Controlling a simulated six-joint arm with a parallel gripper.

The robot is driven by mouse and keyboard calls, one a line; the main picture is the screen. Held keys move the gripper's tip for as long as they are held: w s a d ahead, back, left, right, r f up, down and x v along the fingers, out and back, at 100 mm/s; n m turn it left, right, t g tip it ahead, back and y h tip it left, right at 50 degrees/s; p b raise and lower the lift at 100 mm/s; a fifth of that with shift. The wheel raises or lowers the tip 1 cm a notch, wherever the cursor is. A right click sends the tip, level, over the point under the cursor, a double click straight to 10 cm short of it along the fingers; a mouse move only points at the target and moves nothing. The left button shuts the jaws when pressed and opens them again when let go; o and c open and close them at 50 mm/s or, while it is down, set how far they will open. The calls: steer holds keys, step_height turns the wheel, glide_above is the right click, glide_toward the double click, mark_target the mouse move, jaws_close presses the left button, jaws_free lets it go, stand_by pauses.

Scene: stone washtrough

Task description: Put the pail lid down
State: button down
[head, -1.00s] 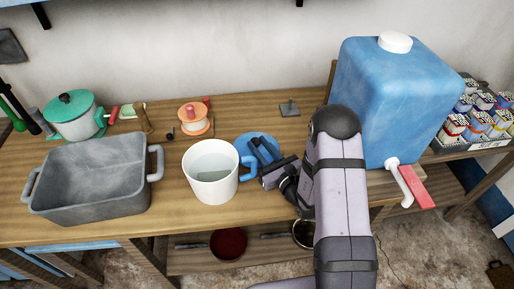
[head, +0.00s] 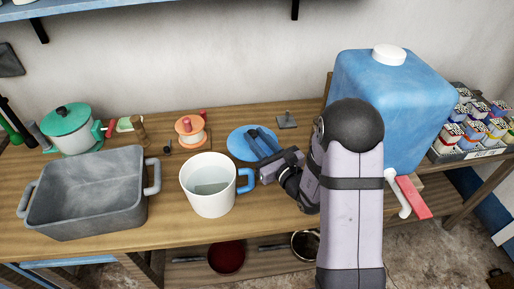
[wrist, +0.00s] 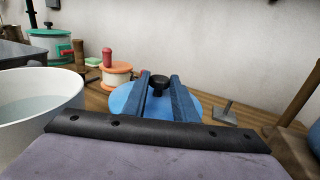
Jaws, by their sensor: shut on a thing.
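The pail lid is a round blue disc (head: 238,146) with a black knob, behind and right of the white pail (head: 208,192). My gripper (head: 262,138) is shut on the lid by its knob. In the wrist view, the two blue fingers (wrist: 160,80) stand on either side of the knob, over the lid (wrist: 160,108). The lid looks level and close to the bench top. I cannot tell whether it touches the wood. The pail has a blue handle, holds water and stands uncovered.
The wooden bench (head: 110,242) carries a grey basin (head: 85,222) at left, a green-lidded pot (head: 72,138), an orange spool-like object (head: 190,131) and a small grey plate with a peg (head: 287,121). A large blue water container (head: 395,100) stands at right.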

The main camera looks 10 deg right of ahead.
step_height(320, 180, up, 9)
stand_by(0.4)
steer(key=b, duration=1.1)
glide_above(256, 140)
steer(key=w, duration=0.4)
steer(key=f, duration=0.7)
steer(key=shift+s+d+f, duration=0.1)
steer(key=shift+d+f, duration=0.05)
steer(key=shift+d, duration=0.15)
steer(key=shift+w+d+f+b, duration=0.1)
steer(key=shift+w+f+b, duration=0.15)
steer(key=shift+w+b, duration=0.5)
steer(key=shift+s+f, duration=0.1)
steer(key=shift+f, duration=4.85)
steer(key=shift+f+b, duration=0.2)
steer(key=shift+b, duration=0.25)
